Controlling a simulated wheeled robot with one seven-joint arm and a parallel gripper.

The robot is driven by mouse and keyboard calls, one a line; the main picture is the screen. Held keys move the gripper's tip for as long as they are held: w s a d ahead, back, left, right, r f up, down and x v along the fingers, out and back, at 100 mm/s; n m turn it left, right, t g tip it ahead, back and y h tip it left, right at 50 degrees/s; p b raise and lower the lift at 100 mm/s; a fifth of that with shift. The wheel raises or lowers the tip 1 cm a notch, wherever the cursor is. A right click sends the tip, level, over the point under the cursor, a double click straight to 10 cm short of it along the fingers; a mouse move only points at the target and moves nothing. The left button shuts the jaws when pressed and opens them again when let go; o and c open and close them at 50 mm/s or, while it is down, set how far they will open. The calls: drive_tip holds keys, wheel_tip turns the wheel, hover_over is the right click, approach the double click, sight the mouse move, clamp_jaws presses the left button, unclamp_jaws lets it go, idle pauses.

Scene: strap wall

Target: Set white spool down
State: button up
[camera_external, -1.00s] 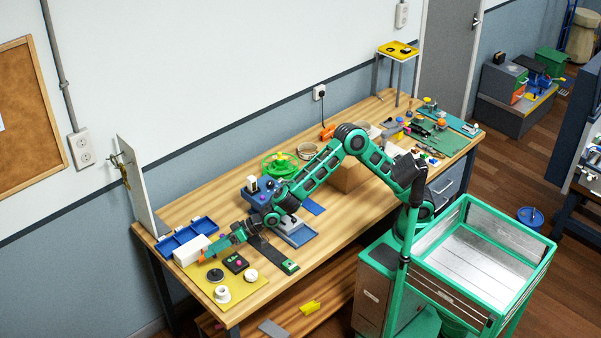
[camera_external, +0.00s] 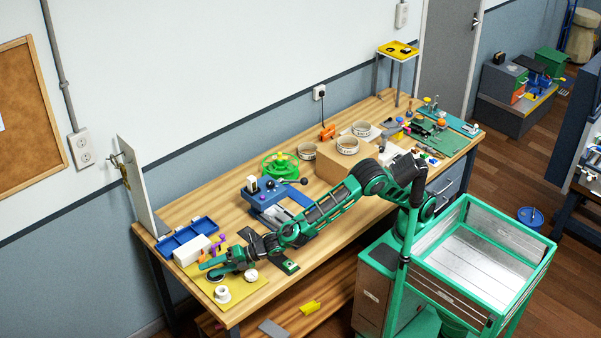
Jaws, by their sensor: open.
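A white spool (camera_external: 222,294) with a dark centre hole sits upright on the yellow mat (camera_external: 240,292) at the near left end of the workbench. A smaller round white piece (camera_external: 251,275) lies to its right on the same mat, beside my wrist. My gripper (camera_external: 210,270) is low over the mat, just behind the white spool and apart from it. Its jaws are open, with nothing seen held between them. The dark round piece under the fingers is mostly hidden. I cannot tell whether the fingers touch it.
A white block (camera_external: 192,250) and a blue tray (camera_external: 187,237) stand behind the gripper. A blue device (camera_external: 266,192) and a green reel (camera_external: 280,166) stand mid-bench. The bench's front edge is close to the mat.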

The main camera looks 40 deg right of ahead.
sight(226, 289)
drive_tip(key=s+n, duration=0.1)
drive_tip(key=n, duration=0.1)
drive_tip(key=s+a+n, duration=0.1)
drive_tip(key=s+n, duration=0.1)
drive_tip(key=n, duration=0.1)
drive_tip(key=s+f+n, duration=0.1)
drive_tip(key=n, duration=0.2)
drive_tip(key=shift+s+a, duration=0.2)
drive_tip(key=shift+s, duration=0.05)
drive_tip(key=f+n, duration=0.1)
drive_tip(key=n, duration=0.1)
drive_tip(key=s+f+n, duration=0.1)
drive_tip(key=f+n, duration=0.1)
drive_tip(key=s+f+n, duration=0.1)
drive_tip(key=n, duration=0.1)
drive_tip(key=shift+s+d+f, duration=0.2)
drive_tip(key=shift+d, duration=0.15)
drive_tip(key=shift+w+f, duration=0.1)
drive_tip(key=shift+f, duration=0.05)
drive_tip(key=shift+x, duration=2.35)
drive_tip(key=shift+c, duration=0.2)
drive_tip(key=c, duration=1.2)
drive_tip(key=shift+o, duration=0.2)
